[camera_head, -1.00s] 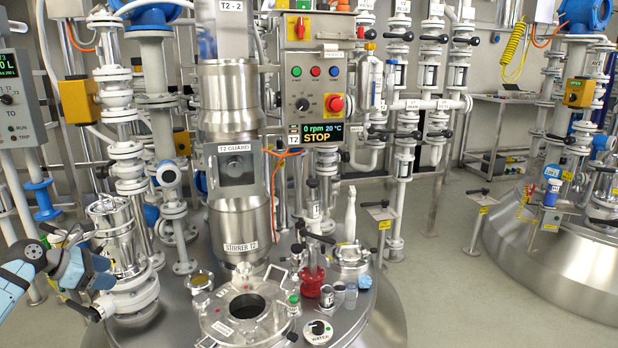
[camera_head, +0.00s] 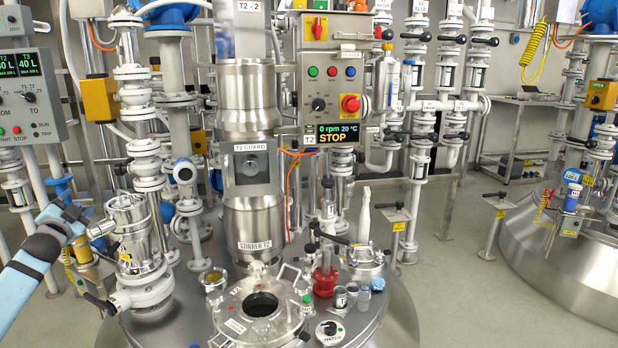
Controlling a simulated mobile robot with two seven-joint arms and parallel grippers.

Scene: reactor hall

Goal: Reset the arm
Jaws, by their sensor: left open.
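My left arm (camera_head: 40,250) comes in from the left edge, light blue with dark joints, slanting up and to the right. My left gripper (camera_head: 100,229) is at its end, small in the picture, in front of the steel vessel fittings at the left. It is open, and I see nothing held in it. Its fingers are hard to make out against the metal behind. My right arm and gripper are out of view.
The domed reactor lid (camera_head: 385,318) has an open round port (camera_head: 262,306), small jars and a red fitting (camera_head: 325,281). A control box (camera_head: 333,92) reads STOP. Pipes and valves (camera_head: 140,146) crowd close to my left arm.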

